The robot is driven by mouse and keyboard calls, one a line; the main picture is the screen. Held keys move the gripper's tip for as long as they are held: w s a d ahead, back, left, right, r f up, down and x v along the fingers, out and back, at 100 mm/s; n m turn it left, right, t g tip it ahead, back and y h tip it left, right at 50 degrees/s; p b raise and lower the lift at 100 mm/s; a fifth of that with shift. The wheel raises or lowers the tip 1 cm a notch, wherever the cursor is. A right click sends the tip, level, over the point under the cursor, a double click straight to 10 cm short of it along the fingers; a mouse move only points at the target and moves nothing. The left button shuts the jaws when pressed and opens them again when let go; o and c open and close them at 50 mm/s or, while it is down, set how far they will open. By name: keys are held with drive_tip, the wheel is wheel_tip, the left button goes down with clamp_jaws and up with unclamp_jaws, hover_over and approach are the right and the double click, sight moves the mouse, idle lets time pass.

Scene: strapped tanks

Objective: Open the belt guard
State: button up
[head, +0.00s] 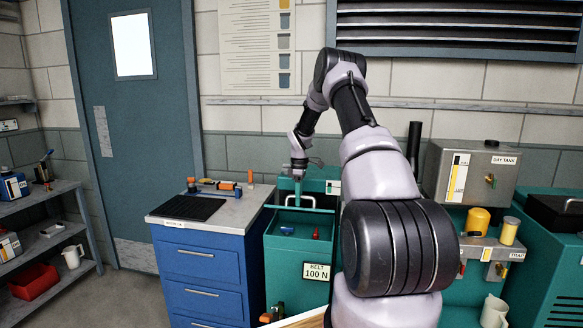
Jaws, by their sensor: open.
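A teal box labelled BELT 100 N (283,262) stands right of the blue drawer cabinet; I take it to be the belt guard. Its top shows a recessed tray-like area with a small blue item (287,230) and a small red item (316,233). A pale bar handle (300,199) stands at its back edge, in front of a teal panel (318,178) with a white label. My gripper (298,178) is small in the view, points down just above the handle, and is open. Whether it touches the handle, I cannot tell. My arm hides the box's right side.
The blue drawer cabinet (203,265) carries a black mat and tools (220,186). At right are the grey DAY TANK box (478,175), a yellow cylinder (478,221) and more teal housing (550,250). A shelf unit (45,215) stands at left, with open floor beside it.

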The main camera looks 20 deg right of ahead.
drive_tip(key=s+a+f+t+h, duration=0.1)
drive_tip(key=s+a+f+t, duration=0.15)
drive_tip(key=f, duration=0.35)
drive_tip(key=s+a+r+m, duration=0.1)
drive_tip(key=s+r, duration=0.1)
drive_tip(key=r, duration=0.5)
drive_tip(key=s+a+r+m, duration=0.1)
drive_tip(key=s+a+r, duration=0.1)
drive_tip(key=r, duration=0.6)
drive_tip(key=s+a+r+m+t, duration=0.1)
drive_tip(key=s+r, duration=0.2)
drive_tip(key=r, duration=0.4)
drive_tip(key=shift+s+a+r+m, duration=0.15)
drive_tip(key=shift+a+r+m, duration=0.15)
drive_tip(key=shift+a+r, duration=0.05)
